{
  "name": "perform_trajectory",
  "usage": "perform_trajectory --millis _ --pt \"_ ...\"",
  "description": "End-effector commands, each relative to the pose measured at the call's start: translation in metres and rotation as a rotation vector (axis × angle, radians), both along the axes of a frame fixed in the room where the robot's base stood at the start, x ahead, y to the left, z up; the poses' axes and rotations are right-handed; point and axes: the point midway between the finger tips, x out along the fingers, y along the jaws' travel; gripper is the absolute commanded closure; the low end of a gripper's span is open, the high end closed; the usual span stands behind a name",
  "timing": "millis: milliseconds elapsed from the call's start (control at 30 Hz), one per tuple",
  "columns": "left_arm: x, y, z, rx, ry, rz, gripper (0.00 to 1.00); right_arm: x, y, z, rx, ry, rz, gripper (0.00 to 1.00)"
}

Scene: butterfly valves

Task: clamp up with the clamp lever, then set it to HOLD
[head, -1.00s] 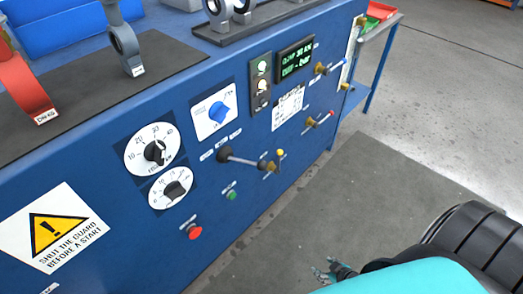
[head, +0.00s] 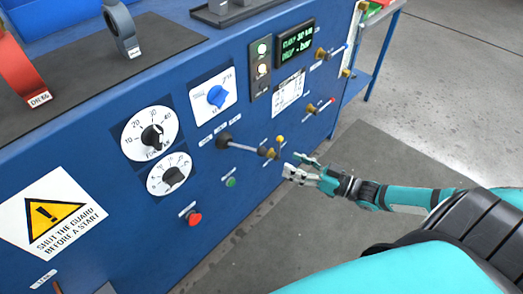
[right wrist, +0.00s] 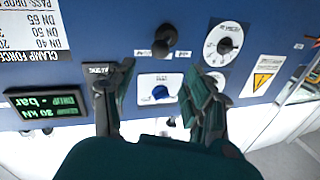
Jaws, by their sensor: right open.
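The clamp lever (head: 241,146) is a metal rod with a black base on the blue panel, below a row of small white labels. Its rod points right toward brass fittings with a yellow knob. In the right wrist view, the lever (right wrist: 165,38) shows end-on as a dark round shape near the top. My right gripper (head: 294,166) is open and empty, just right of the lever's outer end and apart from it. In the right wrist view its two fingers (right wrist: 156,100) spread wide, with the panel beyond. My left gripper is not in view.
The panel carries two white dials (head: 150,134), a blue knob (head: 217,96), a lit display (head: 295,43), a red button (head: 194,218) and a green button (head: 231,182). More small valve handles (head: 320,106) stick out at the right. Open floor lies right of the panel.

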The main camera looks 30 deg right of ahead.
Motion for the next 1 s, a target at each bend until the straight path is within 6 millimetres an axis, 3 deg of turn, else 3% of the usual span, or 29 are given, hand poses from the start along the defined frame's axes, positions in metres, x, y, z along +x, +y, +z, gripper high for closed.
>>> perform_trajectory --millis 300,500,967,1000 --pt "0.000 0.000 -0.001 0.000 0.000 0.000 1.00 0.061 0.037 0.001 0.001 -0.005 -0.002 0.46" --pt "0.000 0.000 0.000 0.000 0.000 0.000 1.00 0.085 0.053 0.000 -0.001 -0.002 -0.001 0.46" --pt "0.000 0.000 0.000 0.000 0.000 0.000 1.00 0.095 0.060 -0.001 -0.003 0.001 -0.001 0.46" --pt "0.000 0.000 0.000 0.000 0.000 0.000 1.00 0.095 0.060 -0.001 -0.003 0.001 -0.001 0.52"
